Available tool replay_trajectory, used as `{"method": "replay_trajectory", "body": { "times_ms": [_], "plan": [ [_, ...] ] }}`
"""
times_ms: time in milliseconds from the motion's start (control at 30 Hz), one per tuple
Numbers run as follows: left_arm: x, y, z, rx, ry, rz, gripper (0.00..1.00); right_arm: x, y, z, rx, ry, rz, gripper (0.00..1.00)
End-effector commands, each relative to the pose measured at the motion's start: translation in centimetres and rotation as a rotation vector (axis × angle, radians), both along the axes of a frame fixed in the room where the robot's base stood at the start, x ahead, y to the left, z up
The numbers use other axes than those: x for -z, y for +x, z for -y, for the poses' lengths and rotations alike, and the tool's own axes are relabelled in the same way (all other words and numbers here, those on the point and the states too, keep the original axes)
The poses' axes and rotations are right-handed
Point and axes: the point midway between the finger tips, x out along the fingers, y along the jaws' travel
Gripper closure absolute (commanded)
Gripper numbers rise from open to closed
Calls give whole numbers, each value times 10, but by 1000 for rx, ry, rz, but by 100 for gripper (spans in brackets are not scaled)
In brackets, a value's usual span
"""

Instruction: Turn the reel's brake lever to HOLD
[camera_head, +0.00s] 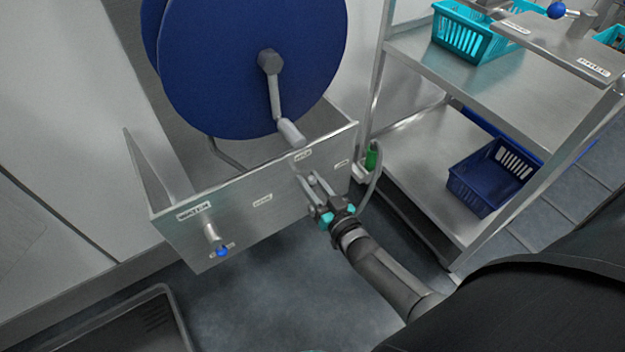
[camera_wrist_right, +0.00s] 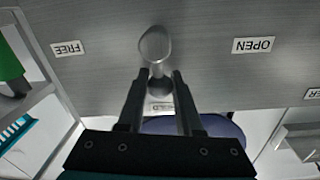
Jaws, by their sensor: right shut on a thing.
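The blue reel (camera_head: 215,65) with its crank stands in a grey metal housing (camera_head: 245,215). My right gripper (camera_head: 311,184) is at the housing's front panel, shut on the brake lever (camera_wrist_right: 155,46). In the right wrist view the gripper (camera_wrist_right: 158,82) has its fingers on both sides of the lever's handle. The handle appears to point toward the HOLD label (camera_wrist_right: 160,106), which is partly hidden. The FREE label (camera_wrist_right: 68,48) and the OPEN label (camera_wrist_right: 253,45) lie on either side of the lever. My left gripper is out of view.
A WATER valve with a blue-tipped handle (camera_head: 222,251) is at the panel's left end. A green fitting with a hose (camera_head: 372,157) is at the right. A steel rack (camera_head: 425,140) holds a teal basket (camera_head: 470,38) and a blue crate (camera_head: 485,185). A dark tray (camera_head: 125,325) lies lower left.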

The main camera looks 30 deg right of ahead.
Motion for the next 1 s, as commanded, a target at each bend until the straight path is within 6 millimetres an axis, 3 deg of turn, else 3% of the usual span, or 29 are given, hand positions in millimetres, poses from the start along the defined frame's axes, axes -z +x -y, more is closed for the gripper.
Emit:
{"method": "replay_trajectory", "body": {
  "times_ms": [400, 433, 600, 667, 1000],
  "plan": [
    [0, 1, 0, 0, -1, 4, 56, 1, 0, -1, -2, -8, -1, 100],
    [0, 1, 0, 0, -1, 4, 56, 1, 0, -1, -2, -8, -1, 62],
    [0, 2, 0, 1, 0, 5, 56, 1, 0, -1, -1, -7, -1, 43],
    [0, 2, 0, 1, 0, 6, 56, 0, 0, -1, -1, -7, -1, 36],
    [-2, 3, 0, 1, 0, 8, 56, 0, -3, 0, 0, -7, -1, 36]
  ]
}}
